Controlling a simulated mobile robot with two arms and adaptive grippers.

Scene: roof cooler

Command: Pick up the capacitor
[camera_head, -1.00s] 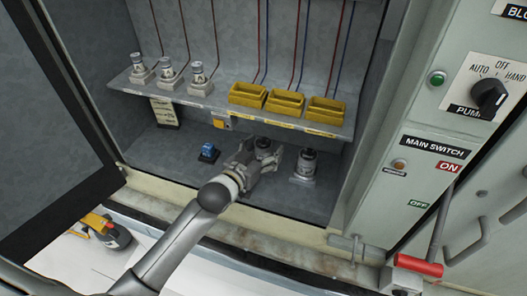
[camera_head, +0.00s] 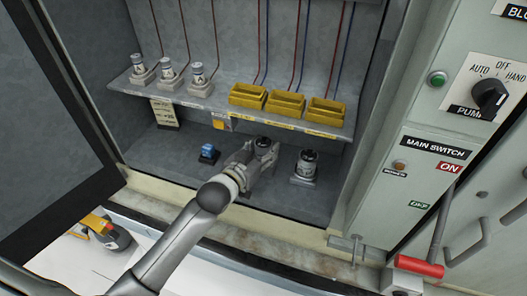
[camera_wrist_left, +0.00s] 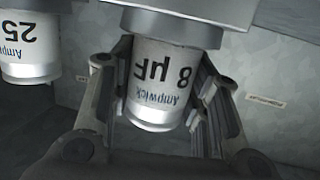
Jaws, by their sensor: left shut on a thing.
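A silver capacitor with a dark top (camera_head: 262,146) stands upright near the cabinet floor. In the left wrist view it is the white can marked "8 µF Ampwick" (camera_wrist_left: 160,75). My left gripper (camera_head: 262,158) is shut on it, with one finger on each side of the can, as the left wrist view also shows (camera_wrist_left: 160,108). I cannot tell whether the capacitor is clear of its base. A second capacitor (camera_head: 305,166) stands to the right on the cabinet floor. It shows in the left wrist view, marked "25" (camera_wrist_left: 28,50). My right gripper is not in view.
Above is a shelf (camera_head: 222,107) with several small capacitors and yellow bins (camera_head: 286,103). A blue item (camera_head: 209,153) sits left of my gripper. The cabinet's front sill (camera_head: 285,236) lies below my arm. A switch panel (camera_head: 432,150) is at the right.

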